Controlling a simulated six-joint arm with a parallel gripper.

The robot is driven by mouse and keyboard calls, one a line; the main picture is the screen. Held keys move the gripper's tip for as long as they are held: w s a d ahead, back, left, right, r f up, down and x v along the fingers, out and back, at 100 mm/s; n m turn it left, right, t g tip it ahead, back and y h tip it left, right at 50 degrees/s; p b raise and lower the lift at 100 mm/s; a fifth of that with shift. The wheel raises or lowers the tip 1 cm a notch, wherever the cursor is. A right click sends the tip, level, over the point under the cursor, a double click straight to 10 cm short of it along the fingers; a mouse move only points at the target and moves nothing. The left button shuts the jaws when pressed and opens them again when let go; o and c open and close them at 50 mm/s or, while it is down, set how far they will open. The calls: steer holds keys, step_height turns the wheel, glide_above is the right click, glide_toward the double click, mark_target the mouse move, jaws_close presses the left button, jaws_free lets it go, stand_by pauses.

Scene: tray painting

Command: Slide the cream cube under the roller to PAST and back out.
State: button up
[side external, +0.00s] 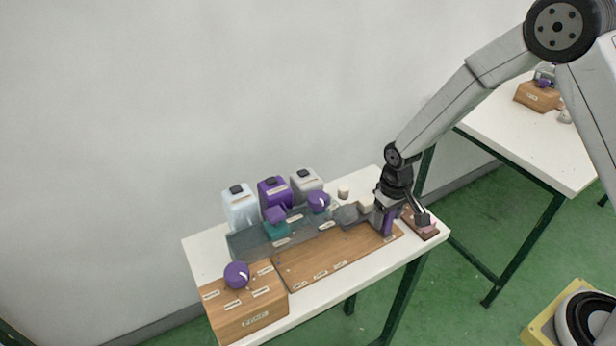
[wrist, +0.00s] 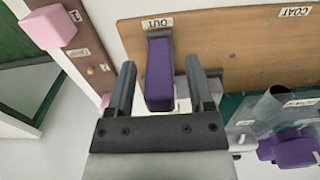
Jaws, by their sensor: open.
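A pale cream block (side external: 366,207), which looks like the cream cube, sits beside the grey roller (side external: 347,214) at the right of the wooden board (side external: 325,260). A purple upright block (wrist: 159,76) stands by the OUT label (wrist: 157,23). It also shows in the side view (side external: 388,222). My gripper (wrist: 164,75) is open, with one finger on each side of the purple block and visible gaps. The cream cube is mostly hidden behind the gripper there. I cannot read a PAST label.
A pink cube (wrist: 48,28) rests on a dark wooden strip at the right end of the table. Several dispensers (side external: 272,194) line the back left. A wooden box with a purple knob (side external: 236,274) stands at the front left. The board's middle is clear.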

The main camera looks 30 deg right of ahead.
jaws_close()
stand_by(1.5)
